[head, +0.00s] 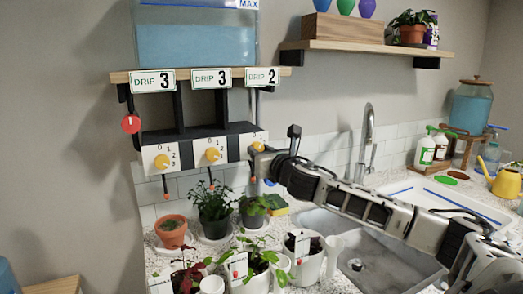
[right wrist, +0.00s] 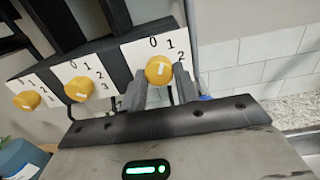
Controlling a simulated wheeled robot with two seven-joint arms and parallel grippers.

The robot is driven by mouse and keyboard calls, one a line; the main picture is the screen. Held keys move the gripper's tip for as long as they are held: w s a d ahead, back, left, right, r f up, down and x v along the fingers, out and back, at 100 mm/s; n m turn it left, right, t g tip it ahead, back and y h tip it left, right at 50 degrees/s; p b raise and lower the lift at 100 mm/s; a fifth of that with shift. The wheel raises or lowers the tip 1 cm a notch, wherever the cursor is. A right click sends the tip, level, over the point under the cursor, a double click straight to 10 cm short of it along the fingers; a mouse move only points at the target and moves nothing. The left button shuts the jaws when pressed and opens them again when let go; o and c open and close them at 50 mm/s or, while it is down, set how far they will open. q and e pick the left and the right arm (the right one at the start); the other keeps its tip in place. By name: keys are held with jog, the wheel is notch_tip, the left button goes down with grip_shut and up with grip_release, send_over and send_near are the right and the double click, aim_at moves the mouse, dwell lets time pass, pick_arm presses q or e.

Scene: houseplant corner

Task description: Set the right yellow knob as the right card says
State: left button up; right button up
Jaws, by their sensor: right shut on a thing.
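The right card (head: 262,76) reads DRIP 2. Below it, the right yellow knob (head: 258,146) sits on a white dial plate, largely covered by my right gripper (head: 264,158) in the head view. In the right wrist view, the right yellow knob (right wrist: 159,70) is between the fingers of my right gripper (right wrist: 160,88), which is shut on it. The numbers 0, 1 and 2 show around the knob. Its white mark points roughly upward, toward the 0 and 1 side; its exact setting is unclear. My left gripper is not in view.
The middle knob (head: 213,154) and left knob (head: 162,161) sit to the left, under cards reading DRIP 3. A red round tag (head: 131,123) hangs at the left. Potted plants (head: 215,205) stand below the dials. A faucet (head: 367,140) and sink are at right.

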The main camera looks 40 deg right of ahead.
jog(key=m+p, duration=0.1)
jog(key=m, duration=0.9)
jog(key=shift+a, duration=0.15)
dwell(0.4)
jog(key=o, duration=1)
jog(key=shift+c, duration=0.2)
